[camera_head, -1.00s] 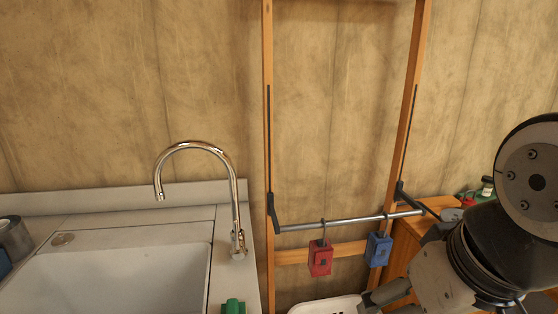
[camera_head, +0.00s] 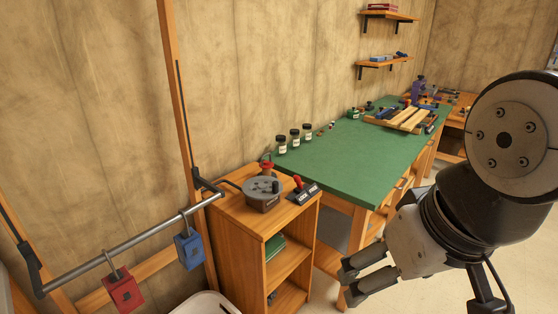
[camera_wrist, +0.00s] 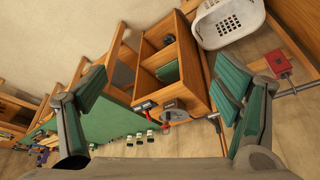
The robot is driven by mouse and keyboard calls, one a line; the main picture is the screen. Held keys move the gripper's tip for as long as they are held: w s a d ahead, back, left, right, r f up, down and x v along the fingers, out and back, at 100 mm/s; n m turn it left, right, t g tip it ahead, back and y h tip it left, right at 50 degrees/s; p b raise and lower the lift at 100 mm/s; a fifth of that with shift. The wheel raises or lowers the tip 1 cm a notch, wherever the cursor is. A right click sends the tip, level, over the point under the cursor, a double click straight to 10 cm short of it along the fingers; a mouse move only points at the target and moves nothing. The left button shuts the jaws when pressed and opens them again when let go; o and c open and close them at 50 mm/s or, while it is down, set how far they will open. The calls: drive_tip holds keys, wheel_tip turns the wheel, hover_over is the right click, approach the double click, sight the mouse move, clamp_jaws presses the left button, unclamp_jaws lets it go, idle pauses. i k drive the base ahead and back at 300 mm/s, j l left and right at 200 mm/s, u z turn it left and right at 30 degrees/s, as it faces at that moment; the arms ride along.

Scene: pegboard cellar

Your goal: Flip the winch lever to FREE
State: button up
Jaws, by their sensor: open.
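A grey round winch-like unit (camera_head: 262,193) sits on top of a small wooden cabinet. Beside it, to the right, a dark base carries a red-knobbed lever (camera_head: 299,184). The lever's FREE marking is too small to read. In the wrist view the round unit (camera_wrist: 174,112) and the lever's base (camera_wrist: 145,105) appear upside down between my fingers, some distance away. My gripper (camera_head: 357,280) is open and empty, in front of and to the right of the cabinet. Its two green-padded fingers (camera_wrist: 160,84) stand wide apart in the wrist view.
The wooden cabinet (camera_head: 265,222) has open shelves. A green-topped workbench (camera_head: 350,160) with jars and tools stretches behind it. A metal bar (camera_head: 130,245) with red (camera_head: 123,291) and blue (camera_head: 188,250) padlocks hangs at left. A white basket (camera_head: 207,304) stands below.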

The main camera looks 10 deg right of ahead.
sight(298, 179)
drive_tip(key=i+l+z, duration=0.1)
drive_tip(key=i+z, duration=0.35)
drive_tip(key=i, duration=0.6)
